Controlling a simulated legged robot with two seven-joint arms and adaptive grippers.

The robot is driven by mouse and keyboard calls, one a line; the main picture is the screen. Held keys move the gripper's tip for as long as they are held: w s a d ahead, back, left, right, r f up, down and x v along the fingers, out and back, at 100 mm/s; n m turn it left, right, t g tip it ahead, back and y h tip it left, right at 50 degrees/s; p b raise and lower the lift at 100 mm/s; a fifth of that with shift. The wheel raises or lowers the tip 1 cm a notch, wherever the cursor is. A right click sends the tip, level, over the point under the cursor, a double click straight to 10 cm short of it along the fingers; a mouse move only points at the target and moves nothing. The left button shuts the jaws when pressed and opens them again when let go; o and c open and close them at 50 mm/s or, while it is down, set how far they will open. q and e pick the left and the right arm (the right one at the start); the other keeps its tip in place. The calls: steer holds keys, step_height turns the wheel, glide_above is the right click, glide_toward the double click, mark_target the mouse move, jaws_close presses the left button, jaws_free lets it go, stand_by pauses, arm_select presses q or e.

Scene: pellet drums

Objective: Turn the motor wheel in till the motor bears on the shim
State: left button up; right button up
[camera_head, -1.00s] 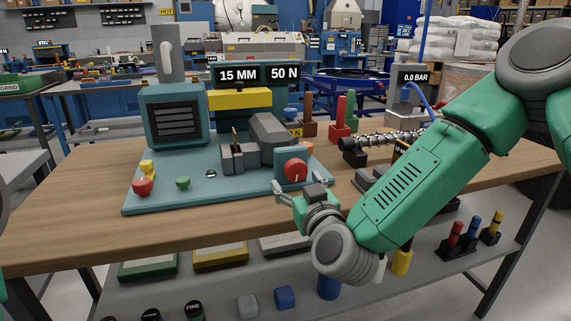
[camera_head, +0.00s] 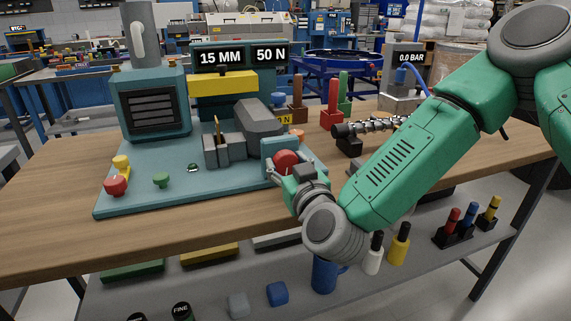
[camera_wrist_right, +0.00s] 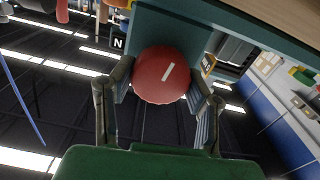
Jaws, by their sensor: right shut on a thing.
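The red motor wheel (camera_head: 287,160) is on a teal block at the right front of the teal machine base. My right gripper (camera_head: 295,169) is shut on it. In the right wrist view the wheel (camera_wrist_right: 161,74), with a white mark, sits between the two fingers (camera_wrist_right: 162,84). The grey motor (camera_head: 258,118) lies behind and left of the wheel. A thin brassy strip, which looks like the shim (camera_head: 217,127), stands upright at the grey blocks (camera_head: 216,153). Whether the motor touches it cannot be told. My left gripper is out of view.
Displays read 15 MM (camera_head: 221,58) and 50 N (camera_head: 271,54). Red (camera_head: 116,185), yellow and green knobs stand at the base's left front. A dark screw (camera_head: 365,127) lies on a black support to the right. The wooden front edge (camera_head: 180,240) is clear.

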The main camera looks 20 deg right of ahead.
steer(key=shift+d+f, duration=0.3)
steer(key=shift+f, duration=0.05)
steer(key=shift+a, duration=0.45)
steer(key=shift+s, duration=0.1)
